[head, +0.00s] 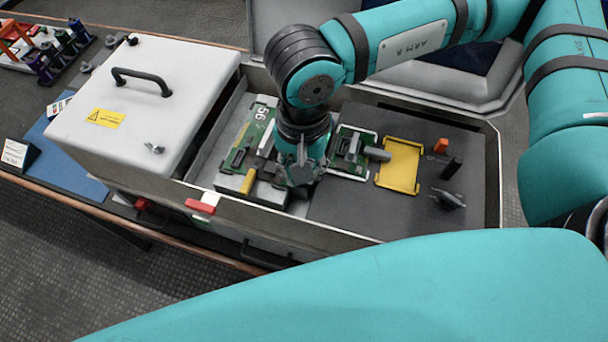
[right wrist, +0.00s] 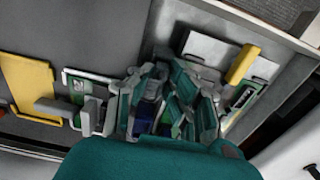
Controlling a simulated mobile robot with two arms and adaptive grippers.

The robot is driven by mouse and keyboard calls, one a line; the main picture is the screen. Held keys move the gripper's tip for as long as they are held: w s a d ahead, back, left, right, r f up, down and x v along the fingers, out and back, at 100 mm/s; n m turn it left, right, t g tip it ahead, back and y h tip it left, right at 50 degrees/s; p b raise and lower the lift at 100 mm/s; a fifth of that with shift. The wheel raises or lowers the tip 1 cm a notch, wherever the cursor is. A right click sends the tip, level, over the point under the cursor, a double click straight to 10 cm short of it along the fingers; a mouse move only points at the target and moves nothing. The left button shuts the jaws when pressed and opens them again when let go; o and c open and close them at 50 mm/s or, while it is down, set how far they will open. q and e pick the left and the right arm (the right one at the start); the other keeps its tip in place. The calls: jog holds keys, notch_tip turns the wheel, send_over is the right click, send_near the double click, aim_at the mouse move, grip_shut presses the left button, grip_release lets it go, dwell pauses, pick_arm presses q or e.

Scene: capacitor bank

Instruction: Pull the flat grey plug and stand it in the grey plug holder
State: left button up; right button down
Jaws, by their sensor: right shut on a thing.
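My right gripper (head: 301,178) points down over the grey and green module (head: 262,190) in the open case. The gripper also shows in the right wrist view (right wrist: 168,100), with its fingers closed together. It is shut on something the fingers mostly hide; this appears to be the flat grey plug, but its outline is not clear. A green board (head: 352,143) with grey blocks lies just right of the gripper, with a grey bar (head: 377,154) on its right side. I cannot tell for sure which grey piece is the plug holder. My left gripper is out of view.
A yellow plate (head: 400,166) lies on the dark mat. An orange block (head: 441,146) and dark grey parts (head: 449,198) stand right of it. A white box (head: 150,95) stands left. The mat's front (head: 350,212) is clear.

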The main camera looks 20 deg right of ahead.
jog(key=shift+f, duration=0.2)
jog(key=c, duration=1.2)
grip_release()
jog(key=shift+r, duration=0.15)
notch_tip(320, 180, up, 12)
jog(key=shift+f, duration=0.1)
